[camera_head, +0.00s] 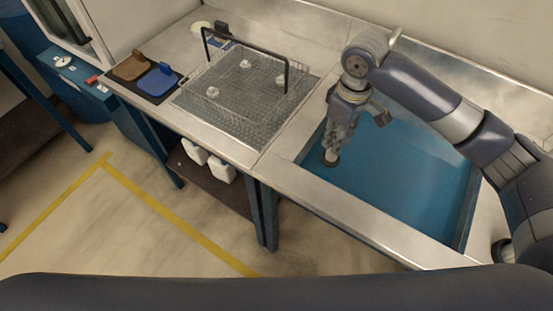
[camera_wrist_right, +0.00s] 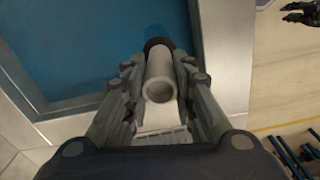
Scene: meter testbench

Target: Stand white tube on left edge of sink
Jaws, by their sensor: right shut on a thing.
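My right gripper (camera_head: 335,145) points down over the blue sink (camera_head: 410,200), close to the sink's left edge (camera_head: 283,150). In the right wrist view my right gripper (camera_wrist_right: 160,78) is shut on the white tube (camera_wrist_right: 160,78). The tube's open mouth faces the wrist camera and its dark end (camera_wrist_right: 157,44) points away. In the head view the fingers hide most of the tube; its dark lower end (camera_head: 331,158) shows below them. I cannot tell whether that end touches anything. A dark gripper-like shape, perhaps my left gripper (camera_wrist_right: 300,12), shows small at the top right.
A wire basket (camera_head: 240,85) with a black handle stands on the steel counter left of the sink. A brown holder (camera_head: 132,66) and a blue holder (camera_head: 158,80) lie farther left. Bare steel counter (camera_head: 240,152) runs along the front. White containers (camera_head: 221,168) stand on the shelf below.

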